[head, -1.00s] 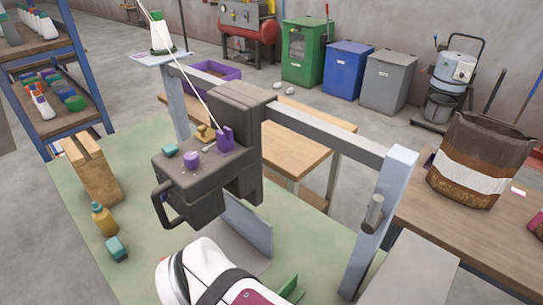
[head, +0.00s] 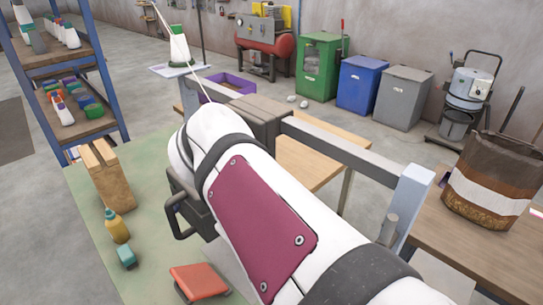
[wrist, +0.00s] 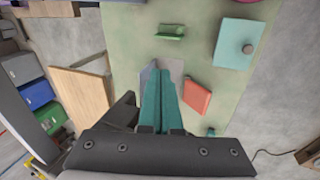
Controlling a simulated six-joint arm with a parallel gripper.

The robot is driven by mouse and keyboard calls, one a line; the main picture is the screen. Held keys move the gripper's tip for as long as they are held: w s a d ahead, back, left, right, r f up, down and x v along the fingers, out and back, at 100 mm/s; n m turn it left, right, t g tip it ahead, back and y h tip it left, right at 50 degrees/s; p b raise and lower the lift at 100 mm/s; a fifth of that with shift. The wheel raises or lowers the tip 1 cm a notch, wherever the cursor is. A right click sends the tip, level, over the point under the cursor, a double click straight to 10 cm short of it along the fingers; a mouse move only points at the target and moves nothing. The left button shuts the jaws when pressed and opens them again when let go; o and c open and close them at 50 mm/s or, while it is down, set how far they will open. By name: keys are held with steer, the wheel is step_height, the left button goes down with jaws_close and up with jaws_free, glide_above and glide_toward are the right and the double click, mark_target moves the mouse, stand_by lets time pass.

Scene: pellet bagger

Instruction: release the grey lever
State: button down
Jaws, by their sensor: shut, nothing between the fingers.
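A short grey cylinder that looks like the lever (head: 388,230) sticks out from the light grey post (head: 410,200) at the right of the machine frame in the head view. My white arm passes just left of it and hides part of the post's base. My gripper (wrist: 160,78) shows in the wrist view with its teal fingers shut together and empty, above grey plates on the green bench top. My arm hides the gripper in the head view. I cannot make out the lever in the wrist view.
An orange-red plate (head: 200,282), a yellow bottle (head: 117,226) and a wooden block (head: 108,175) are on the bench. A pellet sack (head: 490,185) stands on the right table.

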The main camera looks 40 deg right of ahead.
steer(key=s+d+r+n+g+h, duration=0.1)
steer(key=s+d+r+g+h, duration=0.15)
steer(key=d+r, duration=0.5)
steer(key=s+d+r+n+g+h, duration=0.1)
steer(key=s+d+r+h, duration=0.15)
steer(key=d+r, duration=0.5)
steer(key=s+a+f+m+t+y, duration=0.1)
steer(key=s+m+t+y, duration=0.6)
steer(key=s+m, duration=0.9)
steer(key=a+m+y, duration=0.1)
steer(key=m, duration=0.4)
steer(key=shift+a+m, duration=0.3)
steer(key=shift+a, duration=0.1)
steer(key=shift+t, duration=0.25)
